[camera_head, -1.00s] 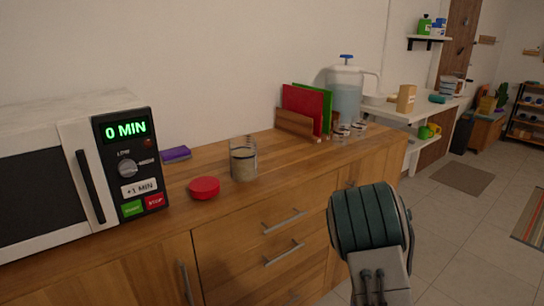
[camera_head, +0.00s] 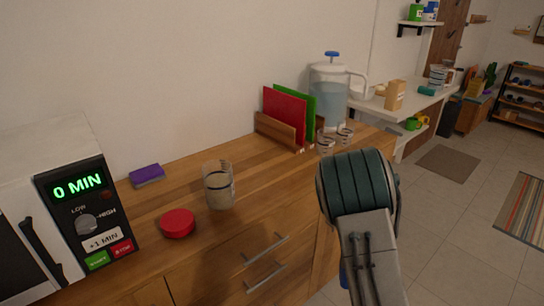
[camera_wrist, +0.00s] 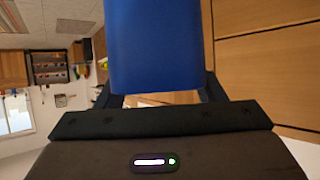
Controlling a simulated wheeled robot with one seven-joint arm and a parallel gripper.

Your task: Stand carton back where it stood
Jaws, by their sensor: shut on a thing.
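In the wrist view my gripper (camera_wrist: 160,98) is shut on a plain blue block-like thing (camera_wrist: 156,45), apparently the carton. It fills the upper middle of that view, with a finger at each side of its lower end. In the head view my arm covers the gripper, and only a small blue patch (camera_head: 344,274) shows beside the arm, in front of the wooden cabinet. No label shows, and how far it tilts I cannot tell.
The wooden counter (camera_head: 250,190) bears a microwave (camera_head: 70,220), red lid (camera_head: 177,222), jar (camera_head: 218,187), purple sponge (camera_head: 146,174), board rack (camera_head: 278,131), glasses (camera_head: 326,144) and a water dispenser (camera_head: 328,90). A tan box (camera_head: 395,95) stands on the white table beyond. Open floor lies right.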

